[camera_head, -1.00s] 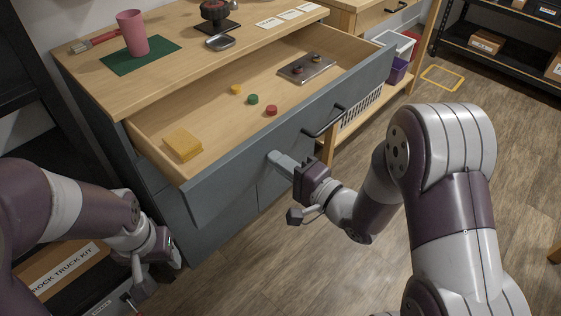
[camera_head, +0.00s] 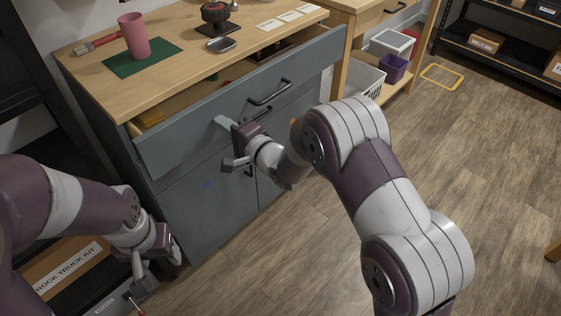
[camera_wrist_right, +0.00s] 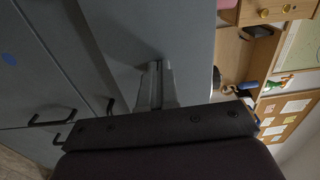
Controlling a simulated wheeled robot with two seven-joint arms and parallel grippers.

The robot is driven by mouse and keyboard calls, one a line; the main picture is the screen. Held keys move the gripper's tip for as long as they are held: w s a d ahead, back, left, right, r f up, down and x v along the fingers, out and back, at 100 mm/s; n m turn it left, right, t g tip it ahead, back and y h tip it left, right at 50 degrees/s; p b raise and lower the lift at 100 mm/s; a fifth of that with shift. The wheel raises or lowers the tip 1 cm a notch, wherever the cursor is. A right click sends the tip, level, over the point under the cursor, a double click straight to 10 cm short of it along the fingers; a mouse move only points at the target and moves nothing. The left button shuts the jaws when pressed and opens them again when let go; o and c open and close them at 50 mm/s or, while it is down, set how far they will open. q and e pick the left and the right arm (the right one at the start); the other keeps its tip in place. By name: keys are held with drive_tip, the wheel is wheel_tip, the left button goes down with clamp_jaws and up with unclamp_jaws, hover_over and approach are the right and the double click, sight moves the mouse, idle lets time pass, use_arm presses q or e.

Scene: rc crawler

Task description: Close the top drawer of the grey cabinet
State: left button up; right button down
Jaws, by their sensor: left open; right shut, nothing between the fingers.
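The grey cabinet (camera_head: 205,208) stands at the centre left in the head view. In the right wrist view the shut fingers (camera_wrist_right: 156,75) meet the grey front. My left gripper (camera_head: 150,275) is open at the lower left, apart from the cabinet, near a cardboard box.
A pink cup (camera_head: 134,36) stands on a green mat (camera_head: 160,65) on the cabinet top, with a brush (camera_head: 97,43) and a small metal dish (camera_head: 221,45). The box labelled rock truck kit (camera_head: 70,265) is at lower left.

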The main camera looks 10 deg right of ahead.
drive_tip(key=x, duration=0.7)
drive_tip(key=shift+w+a, duration=0.2)
drive_tip(key=shift+w, duration=0.15)
drive_tip(key=shift+r, duration=0.25)
drive_tip(key=shift+w+r, duration=0.1)
drive_tip(key=shift+r, duration=0.05)
